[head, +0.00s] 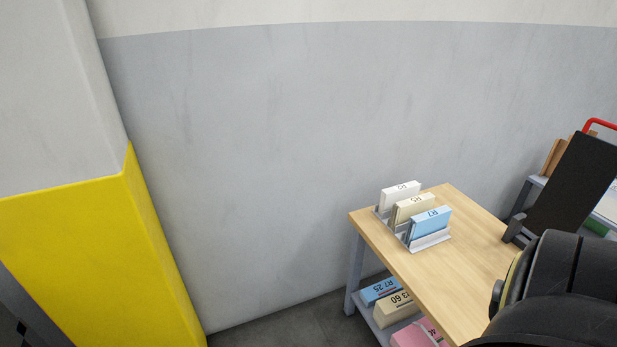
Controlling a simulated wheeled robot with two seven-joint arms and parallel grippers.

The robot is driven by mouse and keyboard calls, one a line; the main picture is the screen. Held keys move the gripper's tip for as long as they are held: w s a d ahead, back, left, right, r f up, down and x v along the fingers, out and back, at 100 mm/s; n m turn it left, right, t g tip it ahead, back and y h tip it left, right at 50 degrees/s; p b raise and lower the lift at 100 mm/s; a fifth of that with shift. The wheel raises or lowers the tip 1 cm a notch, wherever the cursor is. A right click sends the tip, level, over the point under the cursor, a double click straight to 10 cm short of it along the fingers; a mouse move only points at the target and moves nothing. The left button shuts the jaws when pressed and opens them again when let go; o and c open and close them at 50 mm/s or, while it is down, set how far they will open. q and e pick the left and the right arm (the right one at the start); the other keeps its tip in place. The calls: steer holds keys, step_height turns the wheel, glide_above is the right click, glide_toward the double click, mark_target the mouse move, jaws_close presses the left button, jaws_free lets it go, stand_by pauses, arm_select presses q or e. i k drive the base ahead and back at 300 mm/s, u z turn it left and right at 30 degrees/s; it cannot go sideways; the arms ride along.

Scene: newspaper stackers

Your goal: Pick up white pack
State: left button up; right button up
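A white pack (400,196) stands upright in a metal rack (431,241) on a light wooden table (447,279). It is the farthest of three packs there, behind a cream pack (413,209) and a light blue pack (431,221) marked R7. Its lower part is partly hidden by the cream pack and the rack. My black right arm covers the lower right corner, over the table's right side, apart from the packs. I cannot make out its fingertips clearly. My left gripper is not in view.
A lower shelf under the table holds a blue pack (380,290), a cream pack (396,309) and a pink pack (417,336). A yellow and white pillar (90,260) stands at left. A grey wall (260,160) is behind the table. The table's middle looks clear.

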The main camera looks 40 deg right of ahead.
mark_target(389, 195)
steer(key=u, duration=0.6)
steer(key=k, duration=0.7)
steer(key=z, duration=1.4)
